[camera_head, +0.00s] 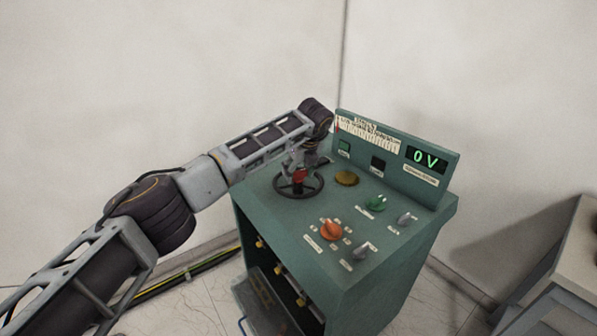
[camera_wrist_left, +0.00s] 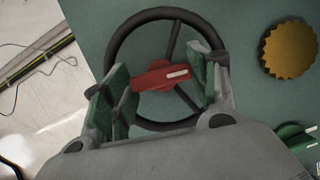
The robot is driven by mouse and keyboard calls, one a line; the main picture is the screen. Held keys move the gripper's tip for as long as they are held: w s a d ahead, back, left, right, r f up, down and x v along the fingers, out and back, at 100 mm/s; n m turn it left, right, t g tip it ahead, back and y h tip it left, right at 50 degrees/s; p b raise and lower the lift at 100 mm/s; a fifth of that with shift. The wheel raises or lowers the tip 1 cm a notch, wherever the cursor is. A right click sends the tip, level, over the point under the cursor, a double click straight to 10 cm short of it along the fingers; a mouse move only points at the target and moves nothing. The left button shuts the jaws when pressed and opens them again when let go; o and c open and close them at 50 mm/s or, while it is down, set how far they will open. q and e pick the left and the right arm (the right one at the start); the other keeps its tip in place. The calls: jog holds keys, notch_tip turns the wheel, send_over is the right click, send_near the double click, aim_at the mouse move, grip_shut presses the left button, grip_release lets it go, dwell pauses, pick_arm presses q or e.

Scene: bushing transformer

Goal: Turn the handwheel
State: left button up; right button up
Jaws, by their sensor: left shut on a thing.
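The handwheel is a dark ring with spokes and a red centre bar, lying on the sloping top of the green control cabinet (camera_head: 268,214). In the head view the handwheel (camera_head: 299,197) is partly covered by my left gripper (camera_head: 299,174), which points down at it. In the left wrist view the handwheel (camera_wrist_left: 122,38) shows its red centre bar with a pale stripe between the fingers. My left gripper (camera_wrist_left: 165,78) is shut on the handwheel at this red bar, with green finger pads on either side. My right gripper is not in view.
An orange knob (camera_head: 331,229), a green knob (camera_head: 377,203), grey knobs and a brass-coloured disc (camera_head: 347,179) sit near the wheel. Cables (camera_head: 190,271) run along the floor.

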pick_arm(q)
jog(key=o, duration=1.4)
jog(key=shift+o, duration=0.2)
jog(key=shift+r, duration=0.15)
jog(key=v, duration=1.1)
jog(key=shift+s+r, duration=0.25)
jog(key=shift+r, duration=0.05)
